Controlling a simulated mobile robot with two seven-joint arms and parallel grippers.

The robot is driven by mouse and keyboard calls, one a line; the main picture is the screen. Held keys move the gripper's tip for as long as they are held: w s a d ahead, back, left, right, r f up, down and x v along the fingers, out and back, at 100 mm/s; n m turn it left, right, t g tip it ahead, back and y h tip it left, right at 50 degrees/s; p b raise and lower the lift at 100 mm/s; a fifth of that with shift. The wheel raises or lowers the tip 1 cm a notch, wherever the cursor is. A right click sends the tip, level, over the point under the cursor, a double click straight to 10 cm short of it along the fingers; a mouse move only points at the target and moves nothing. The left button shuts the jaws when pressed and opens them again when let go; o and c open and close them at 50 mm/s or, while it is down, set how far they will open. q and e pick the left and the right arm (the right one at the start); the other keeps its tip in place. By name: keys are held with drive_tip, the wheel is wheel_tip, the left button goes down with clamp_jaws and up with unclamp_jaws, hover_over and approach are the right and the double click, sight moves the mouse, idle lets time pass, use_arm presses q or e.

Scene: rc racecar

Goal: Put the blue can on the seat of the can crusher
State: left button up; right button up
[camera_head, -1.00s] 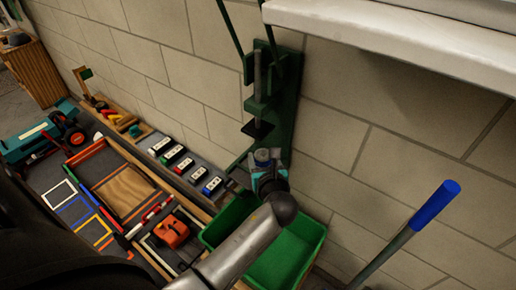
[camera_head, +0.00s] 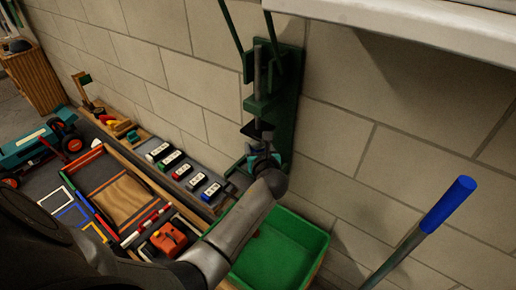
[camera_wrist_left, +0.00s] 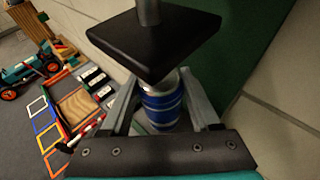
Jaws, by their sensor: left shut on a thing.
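The blue can (camera_wrist_left: 162,105) stands between the two fingers of my left gripper (camera_wrist_left: 165,110) in the left wrist view, with silver bands around it. My left gripper is shut on it. The can crusher (camera_head: 285,95) is the green wall-mounted frame in the head view, and its black press plate (camera_wrist_left: 155,42) is just above and beyond the can. In the head view my left gripper (camera_head: 262,150) is just below that plate, at the crusher's lower end. The crusher's seat and the can's bottom are hidden, so I cannot tell whether they touch. My right gripper is not in view.
A green bin (camera_head: 280,250) stands below the crusher. A blue-handled pole (camera_head: 445,205) leans at the right. A white ledge (camera_head: 400,20) juts out above.

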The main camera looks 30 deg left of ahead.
use_arm(q)
drive_tip(key=shift+f, duration=0.1)
drive_tip(key=o, duration=1.4)
drive_tip(key=shift+o, duration=0.2)
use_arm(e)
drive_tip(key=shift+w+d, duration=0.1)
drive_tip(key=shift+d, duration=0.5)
use_arm(q)
drive_tip(key=shift+r, duration=0.2)
drive_tip(key=p+v, duration=0.4)
drive_tip(key=v, duration=0.8)
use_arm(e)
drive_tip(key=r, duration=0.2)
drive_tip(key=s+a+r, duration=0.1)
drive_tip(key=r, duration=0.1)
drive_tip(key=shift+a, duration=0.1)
